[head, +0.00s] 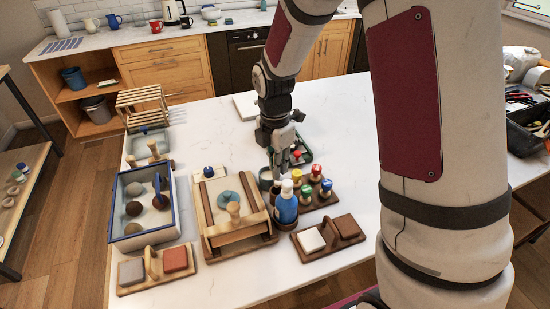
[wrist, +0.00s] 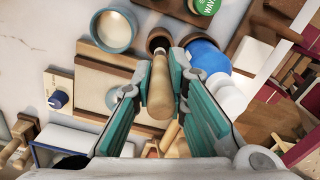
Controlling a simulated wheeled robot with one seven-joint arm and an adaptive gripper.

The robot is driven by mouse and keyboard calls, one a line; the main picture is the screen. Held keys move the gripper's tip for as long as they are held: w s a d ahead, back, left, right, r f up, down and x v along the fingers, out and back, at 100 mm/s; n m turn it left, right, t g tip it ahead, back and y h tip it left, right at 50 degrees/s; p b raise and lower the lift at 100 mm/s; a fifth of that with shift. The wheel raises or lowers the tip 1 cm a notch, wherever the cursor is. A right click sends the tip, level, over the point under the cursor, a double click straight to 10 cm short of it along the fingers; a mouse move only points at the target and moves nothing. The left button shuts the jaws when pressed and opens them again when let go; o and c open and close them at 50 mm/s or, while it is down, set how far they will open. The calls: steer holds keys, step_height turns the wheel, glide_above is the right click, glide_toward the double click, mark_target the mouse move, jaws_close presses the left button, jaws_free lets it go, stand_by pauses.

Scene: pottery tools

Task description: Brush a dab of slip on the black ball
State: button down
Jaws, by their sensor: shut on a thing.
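My gripper (head: 281,170) is over the table behind the blue bottle. In the wrist view its teal fingers (wrist: 160,88) are shut on a light wooden handle (wrist: 158,88), seemingly a brush's.
The blue bottle (head: 286,207) stands close in front of my gripper. Coloured-top stamps (head: 306,192) stand to its right. A wooden board with a roller (head: 235,236) lies between bottle and box. Block carriers (head: 328,238) stand in front.

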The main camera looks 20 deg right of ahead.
steer(key=shift+f+b, duration=0.85)
steer(key=shift+f, duration=1.6)
steer(key=c, duration=1.5)
jaws_free()
steer(key=shift+r, duration=0.1)
